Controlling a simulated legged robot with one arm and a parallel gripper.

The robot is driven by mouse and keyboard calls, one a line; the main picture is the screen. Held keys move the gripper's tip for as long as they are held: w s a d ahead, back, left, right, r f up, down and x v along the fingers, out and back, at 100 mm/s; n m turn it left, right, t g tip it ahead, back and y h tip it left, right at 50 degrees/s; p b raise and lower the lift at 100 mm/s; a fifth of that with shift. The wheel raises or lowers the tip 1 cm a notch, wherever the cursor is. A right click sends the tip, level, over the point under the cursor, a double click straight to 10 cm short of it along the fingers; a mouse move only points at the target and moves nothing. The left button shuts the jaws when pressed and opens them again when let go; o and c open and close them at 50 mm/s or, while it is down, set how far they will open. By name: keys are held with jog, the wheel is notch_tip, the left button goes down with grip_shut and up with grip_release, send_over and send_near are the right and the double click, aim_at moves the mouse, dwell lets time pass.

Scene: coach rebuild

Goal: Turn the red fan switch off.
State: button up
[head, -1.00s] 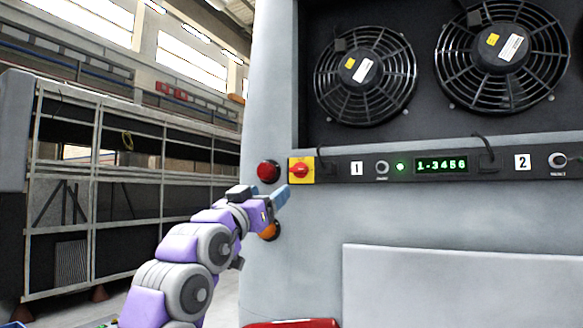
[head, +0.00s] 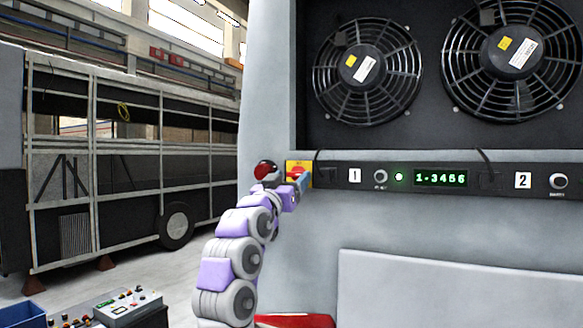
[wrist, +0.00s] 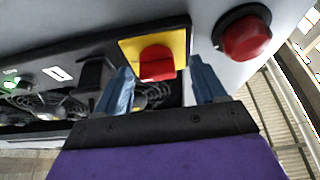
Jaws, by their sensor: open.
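The red fan switch (head: 294,174) is a red knob on a yellow square plate, at the left end of the black control strip under the fans. My gripper (head: 304,182) is in front of it and partly hides it in the head view. In the wrist view the red knob (wrist: 157,63) shows between the two blue fingers of my gripper (wrist: 160,72), one on each side. The fingers are open and I see nothing held. I cannot tell whether they touch the knob.
A round red light (wrist: 246,36) sits beside the switch, close to one finger. The strip holds a lit green display (head: 441,178), labels and small knobs. Two caged fans (head: 367,71) are above. A control box (head: 124,306) stands at lower left.

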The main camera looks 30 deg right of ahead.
jog(key=shift+w+d+r+p, duration=0.2)
jog(key=shift+w+d+p, duration=0.1)
jog(key=shift+d, duration=0.1)
jog(key=shift+s, duration=0.1)
jog(key=c, duration=1.1)
